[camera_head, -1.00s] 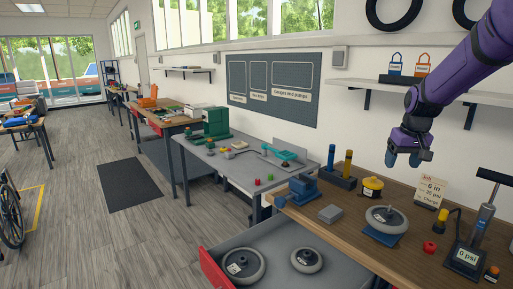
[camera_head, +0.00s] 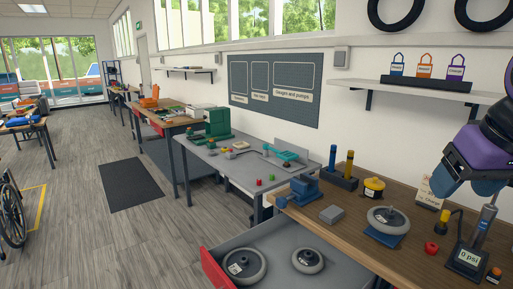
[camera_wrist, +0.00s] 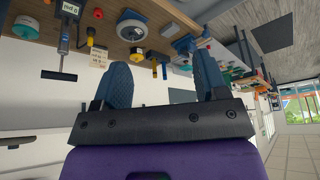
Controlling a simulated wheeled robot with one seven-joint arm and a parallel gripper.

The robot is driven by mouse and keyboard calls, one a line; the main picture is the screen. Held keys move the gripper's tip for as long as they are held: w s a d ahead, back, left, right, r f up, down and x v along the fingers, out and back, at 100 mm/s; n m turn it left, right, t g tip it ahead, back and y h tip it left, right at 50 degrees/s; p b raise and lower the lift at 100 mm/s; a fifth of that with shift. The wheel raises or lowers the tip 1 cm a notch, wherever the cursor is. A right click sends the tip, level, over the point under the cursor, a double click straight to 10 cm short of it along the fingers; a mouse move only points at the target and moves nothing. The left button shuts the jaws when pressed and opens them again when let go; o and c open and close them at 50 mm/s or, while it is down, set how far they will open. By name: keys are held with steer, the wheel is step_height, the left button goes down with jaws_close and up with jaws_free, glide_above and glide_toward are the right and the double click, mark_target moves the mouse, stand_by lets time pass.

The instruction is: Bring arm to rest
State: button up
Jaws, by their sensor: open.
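My gripper (camera_head: 462,184) is at the right edge of the head view, above the right end of the wooden workbench (camera_head: 340,228). It partly covers the job card (camera_head: 428,194) and the pump (camera_head: 484,222) there. In the wrist view my gripper (camera_wrist: 164,82) shows two blue fingers spread apart with nothing held between them. My purple arm runs out of the head view at the right. The wrist view looks out over the bench, which appears upside down at the top.
On the bench are a wheel on a blue stand (camera_head: 388,220), a red knob (camera_head: 431,247) and a yellow-topped pot (camera_head: 374,187). An open drawer (camera_head: 213,270) with two wheels juts out in front. A shelf with colored tags (camera_head: 425,88) hangs above.

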steer(key=s, duration=0.1)
steer(key=s+f, duration=0.1)
steer(key=s, duration=0.2)
steer(key=shift+s+a+f, duration=0.2)
steer(key=shift+s+a, duration=0.1)
steer(key=shift+c, duration=0.4)
stand_by(0.3)
